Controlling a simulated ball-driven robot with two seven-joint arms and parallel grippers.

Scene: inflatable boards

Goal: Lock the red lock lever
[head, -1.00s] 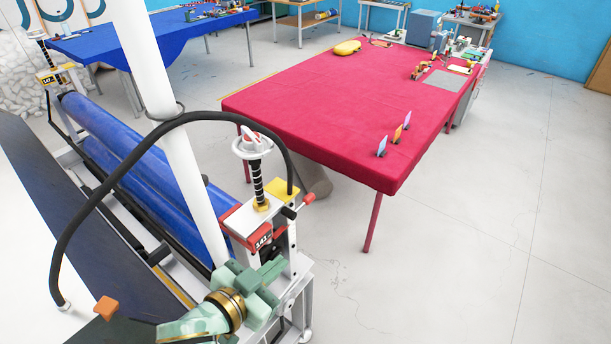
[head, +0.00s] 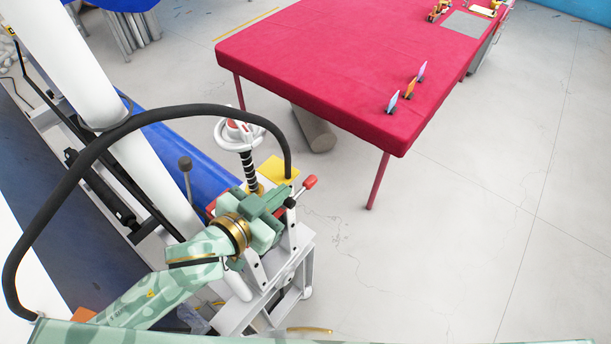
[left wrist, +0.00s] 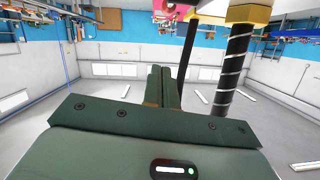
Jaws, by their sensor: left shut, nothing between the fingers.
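The red lock lever (head: 310,182) is a short rod with a red knob. It sticks out to the right near the top of the white machine end stand (head: 291,262). My left gripper (head: 281,194), pale green with dark green fingers, is shut and empty, just left of the lever. Its fingers cover part of the stand's front. I cannot tell whether they touch the lever's rod. In the left wrist view the closed fingers (left wrist: 163,88) point away from the camera, beside a dark threaded post (left wrist: 232,70). My right gripper is not in view.
A white handwheel (head: 238,134) on a threaded post rises behind my gripper. A black hose (head: 150,118) arches over the blue roll (head: 172,140). A black-knobbed rod (head: 186,165) stands left of the post. A red-covered table (head: 330,60) is beyond, with open floor on the right.

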